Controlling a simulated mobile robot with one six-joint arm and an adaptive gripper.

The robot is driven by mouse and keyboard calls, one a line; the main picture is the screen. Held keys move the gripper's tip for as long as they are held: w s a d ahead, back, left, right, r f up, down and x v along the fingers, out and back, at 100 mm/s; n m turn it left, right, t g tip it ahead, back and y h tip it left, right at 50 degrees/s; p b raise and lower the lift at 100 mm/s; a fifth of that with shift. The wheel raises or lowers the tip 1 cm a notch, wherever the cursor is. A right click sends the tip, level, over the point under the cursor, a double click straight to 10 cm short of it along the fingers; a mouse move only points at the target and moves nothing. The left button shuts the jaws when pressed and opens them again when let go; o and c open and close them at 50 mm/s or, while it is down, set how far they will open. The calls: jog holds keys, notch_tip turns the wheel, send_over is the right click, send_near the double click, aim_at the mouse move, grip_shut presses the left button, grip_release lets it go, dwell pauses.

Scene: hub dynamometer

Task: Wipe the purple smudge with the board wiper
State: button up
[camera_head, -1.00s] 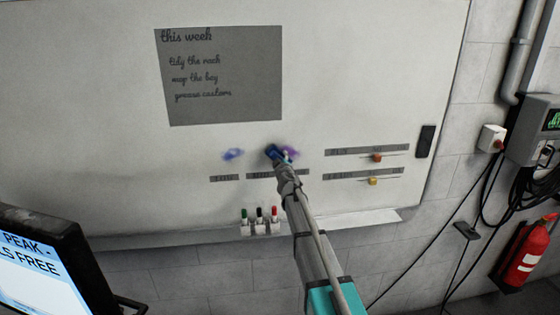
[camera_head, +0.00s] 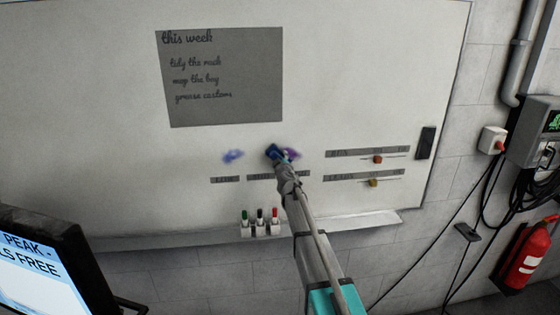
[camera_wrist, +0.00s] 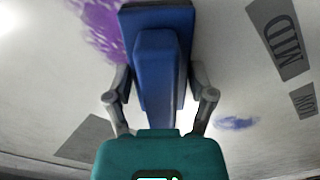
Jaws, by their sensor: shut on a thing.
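My gripper (camera_wrist: 160,100) is shut on the blue board wiper (camera_wrist: 158,60), one finger on each side of its grip. In the head view the wiper (camera_head: 275,152) is up at the whiteboard, its dark end against or very close to the board; I cannot tell if it touches. The purple smudge (camera_head: 291,154) shows just right of the wiper in the head view, partly hidden by it. In the wrist view the purple smudge (camera_wrist: 98,25) lies along the wiper's upper left side. A separate blue smudge (camera_head: 233,156) is left of the wiper.
The whiteboard (camera_head: 370,70) bears a grey note (camera_head: 230,110), label strips, and two sliders at right. A pen tray (camera_head: 360,222) with several markers (camera_head: 260,215) runs below. A dark block (camera_head: 425,142) is at the board's right edge. A monitor (camera_head: 60,240) stands at lower left.

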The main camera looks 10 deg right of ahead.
aim_at(289, 158)
jog(key=shift+w+d, duration=0.1)
jog(key=shift+d, duration=0.1)
jog(key=shift+d, duration=1.55)
jog(key=shift+d, duration=1.75)
jog(key=shift+d, duration=0.15)
jog(key=shift+d, duration=1.65)
jog(key=shift+w+a, duration=0.1)
jog(key=shift+a, duration=0.15)
